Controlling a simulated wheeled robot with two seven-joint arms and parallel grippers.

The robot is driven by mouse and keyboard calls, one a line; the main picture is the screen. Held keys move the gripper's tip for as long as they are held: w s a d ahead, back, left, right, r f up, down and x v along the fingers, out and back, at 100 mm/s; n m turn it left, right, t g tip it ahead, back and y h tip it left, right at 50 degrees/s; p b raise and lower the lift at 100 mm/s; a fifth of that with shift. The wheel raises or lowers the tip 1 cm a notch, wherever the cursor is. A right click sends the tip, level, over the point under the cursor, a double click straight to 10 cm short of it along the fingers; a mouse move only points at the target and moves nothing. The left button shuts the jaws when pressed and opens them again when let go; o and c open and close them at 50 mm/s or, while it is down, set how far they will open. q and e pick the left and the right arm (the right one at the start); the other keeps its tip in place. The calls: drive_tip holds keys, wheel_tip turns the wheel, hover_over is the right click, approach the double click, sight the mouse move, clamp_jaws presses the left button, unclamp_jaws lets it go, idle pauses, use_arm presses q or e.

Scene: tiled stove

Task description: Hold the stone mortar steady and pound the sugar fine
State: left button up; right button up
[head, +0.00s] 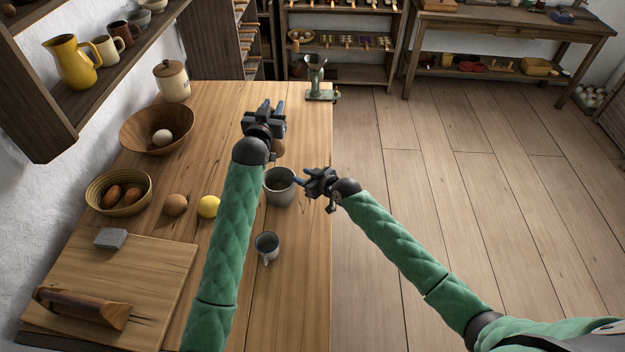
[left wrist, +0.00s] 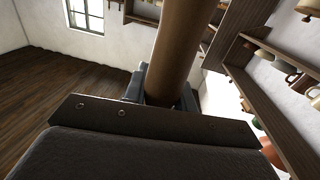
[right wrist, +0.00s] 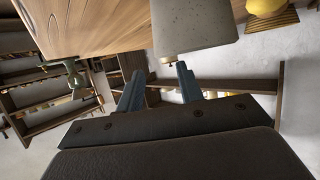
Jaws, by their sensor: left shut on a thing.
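The grey stone mortar (head: 280,190) stands upright on the wooden table near its right edge. It also shows in the right wrist view (right wrist: 195,28). My left gripper (head: 272,110) is above the table beyond the mortar, shut on a brown wooden pestle (left wrist: 180,45). Contact cannot be told. In the right wrist view, its fingers (right wrist: 160,85) are apart. No sugar can be made out.
A grey mug (head: 267,246) stands nearer than the mortar. A green grinder (head: 318,80) stands at the far edge. Open floor lies right of the table.

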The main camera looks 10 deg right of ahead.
sight(293, 173)
drive_tip(key=shift+x, duration=2.85)
drive_tip(key=shift+c, duration=0.5)
clamp_jaws()
drive_tip(key=shift+s+d+f, duration=0.1)
drive_tip(key=shift+s+f, duration=0.1)
drive_tip(key=shift+f, duration=0.2)
unclamp_jaws()
drive_tip(key=shift+w+r, duration=0.1)
drive_tip(key=shift+r, duration=0.1)
drive_tip(key=shift+r, duration=0.1)
clamp_jaws()
